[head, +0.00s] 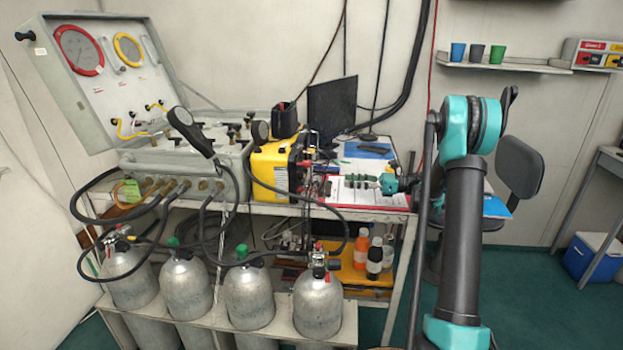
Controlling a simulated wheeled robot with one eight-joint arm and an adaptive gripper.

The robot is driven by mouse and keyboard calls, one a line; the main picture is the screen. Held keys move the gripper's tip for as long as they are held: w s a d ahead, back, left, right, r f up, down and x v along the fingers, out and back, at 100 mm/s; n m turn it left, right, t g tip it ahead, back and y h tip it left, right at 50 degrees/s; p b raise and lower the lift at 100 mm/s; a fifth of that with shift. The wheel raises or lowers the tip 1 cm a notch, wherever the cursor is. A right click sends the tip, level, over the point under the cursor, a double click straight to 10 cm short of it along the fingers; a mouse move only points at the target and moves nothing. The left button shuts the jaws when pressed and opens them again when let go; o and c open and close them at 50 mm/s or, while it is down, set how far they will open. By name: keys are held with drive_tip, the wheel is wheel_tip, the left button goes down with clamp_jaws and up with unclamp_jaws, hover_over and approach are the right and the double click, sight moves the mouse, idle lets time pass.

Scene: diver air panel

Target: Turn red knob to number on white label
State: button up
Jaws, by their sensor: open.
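Small red parts that could be the red knob show in several places, and I cannot tell which one it is. One is a red piece (318,247) on top of the rightmost front cylinder. Another is a red part (327,188) beside the yellow box. A small white label (40,51) is on the left edge of the open case lid; no number on it is readable. My gripper (352,181) is small in the head view, just right of the yellow box, above papers on the table. It is open, and I see nothing held in it.
The yellow box (275,168) and the grey panel case (190,160) with hoses stand on the table. Grey cylinders (248,298) stand in front below. A monitor (333,105) is behind. A chair (522,172) is at the right; green floor there is partly clear.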

sight(301, 177)
drive_tip(key=a, duration=1)
drive_tip(key=w+a, duration=0.1)
drive_tip(key=a, duration=0.5)
clamp_jaws()
